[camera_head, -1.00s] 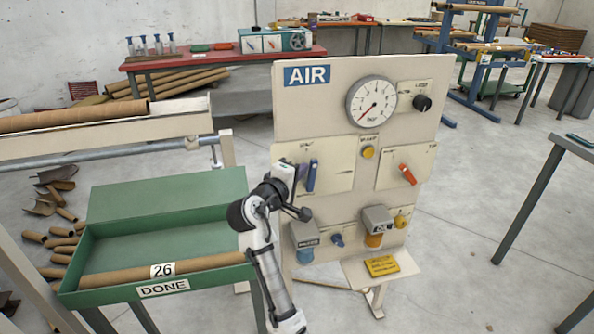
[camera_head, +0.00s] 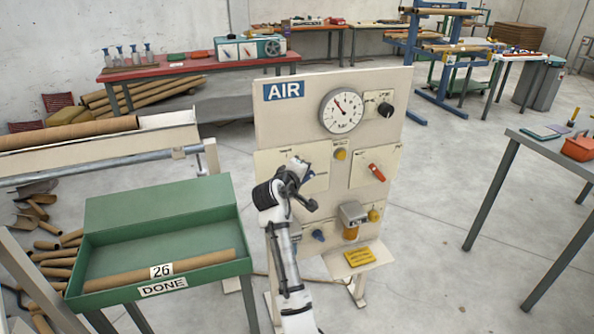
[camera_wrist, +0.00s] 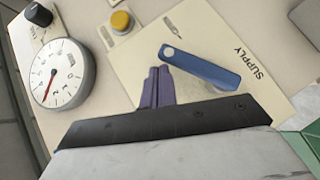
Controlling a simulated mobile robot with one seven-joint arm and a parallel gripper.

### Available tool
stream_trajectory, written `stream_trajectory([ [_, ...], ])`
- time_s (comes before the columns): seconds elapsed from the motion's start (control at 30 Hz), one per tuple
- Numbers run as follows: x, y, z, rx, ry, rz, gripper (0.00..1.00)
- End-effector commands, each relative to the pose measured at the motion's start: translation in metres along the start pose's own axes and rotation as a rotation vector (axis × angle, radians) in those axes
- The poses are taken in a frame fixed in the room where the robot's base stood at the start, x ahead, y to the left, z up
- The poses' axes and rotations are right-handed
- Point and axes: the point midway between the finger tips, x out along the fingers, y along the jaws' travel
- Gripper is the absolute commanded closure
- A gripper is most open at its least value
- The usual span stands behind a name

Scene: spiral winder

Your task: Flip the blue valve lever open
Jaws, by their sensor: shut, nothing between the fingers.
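The blue valve lever (camera_wrist: 205,68) sits on a cream plate marked SUPPLY (camera_wrist: 250,62) in the wrist view. Its round pivot end is just beyond my fingertips, and its bar runs away to the lower right of that picture. My gripper (camera_wrist: 158,70) is shut and empty, its purple fingers together beside the pivot end; I cannot tell whether they touch the lever. In the head view my gripper (camera_head: 304,168) is in front of the plate and hides most of the lever. The gauge (camera_head: 341,110) needle points to the upper left there.
The AIR panel (camera_head: 285,125) also carries a yellow button (camera_head: 340,154), a black knob (camera_head: 386,109), an orange lever (camera_head: 377,172) and lower fittings partly hidden by my arm. A green DONE tray (camera_head: 160,205) stands at the left. Open floor lies right of the panel.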

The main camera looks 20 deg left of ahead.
Motion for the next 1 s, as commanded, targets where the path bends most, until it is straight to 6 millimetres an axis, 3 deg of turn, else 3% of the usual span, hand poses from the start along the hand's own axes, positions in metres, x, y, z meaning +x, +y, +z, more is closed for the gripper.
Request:
stream_trajectory([
  [0.43,0.019,-0.008,0.020,0.000,-0.002,0.000,1.00],
  [1.0,0.027,-0.014,0.027,0.000,0.000,0.000,1.00],
])
